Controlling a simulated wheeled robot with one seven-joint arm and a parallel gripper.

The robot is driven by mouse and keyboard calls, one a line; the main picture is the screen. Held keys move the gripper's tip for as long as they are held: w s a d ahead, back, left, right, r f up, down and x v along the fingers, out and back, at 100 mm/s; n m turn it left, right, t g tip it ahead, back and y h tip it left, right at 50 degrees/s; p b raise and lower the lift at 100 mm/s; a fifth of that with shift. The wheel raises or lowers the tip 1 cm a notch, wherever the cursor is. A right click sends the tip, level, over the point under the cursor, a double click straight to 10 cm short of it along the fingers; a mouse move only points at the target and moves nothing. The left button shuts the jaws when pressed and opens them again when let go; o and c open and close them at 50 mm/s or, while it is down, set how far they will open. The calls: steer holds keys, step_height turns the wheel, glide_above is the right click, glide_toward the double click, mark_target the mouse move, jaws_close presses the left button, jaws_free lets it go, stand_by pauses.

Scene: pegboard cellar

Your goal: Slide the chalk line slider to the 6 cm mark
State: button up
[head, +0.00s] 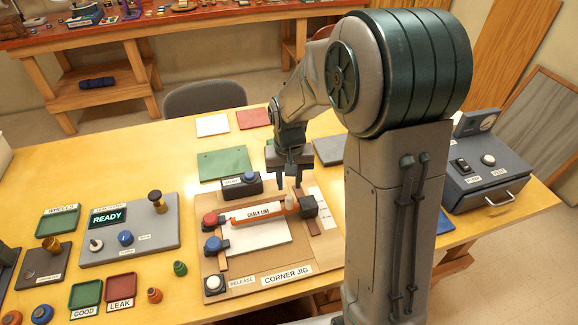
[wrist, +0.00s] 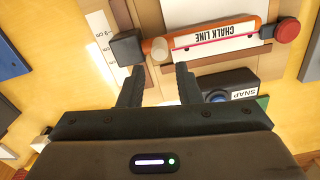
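The chalk line slider is an orange bar (head: 270,211) labelled CHALK LINE on the corner jig, with a pale round knob (wrist: 160,49) near one end and a dark block (head: 308,206) at that end. The block also shows in the wrist view (wrist: 127,48), beside a white scale strip (wrist: 100,28) with cm marks; the exact reading is too small to tell. My gripper (head: 291,183) is over the jig near the knob end. In the wrist view its two fingers (wrist: 160,86) are apart, with nothing between them; the knob lies just beyond their tips.
A red knob (head: 210,219) sits at the bar's other end, with a blue knob (head: 214,243) below it. A SNAP button box (head: 240,186) stands close behind the bar. A RELEASE button (head: 213,283) is at the jig's front left. A READY panel (head: 128,238) lies left.

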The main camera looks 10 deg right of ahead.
step_height(320, 180, up, 6)
stand_by(0.5)
steer(key=s+d+r+t, duration=0.1)
steer(key=s+d+r, duration=0.1)
steer(key=s, duration=0.7)
steer(key=s+d+r+t, duration=0.1)
steer(key=s+r+t, duration=0.1)
steer(key=s, duration=0.7)
steer(key=shift+d+r+n+t, duration=0.3)
steer(key=shift+d+r+n, duration=0.1)
steer(key=shift+r, duration=0.5)
stand_by(1.5)
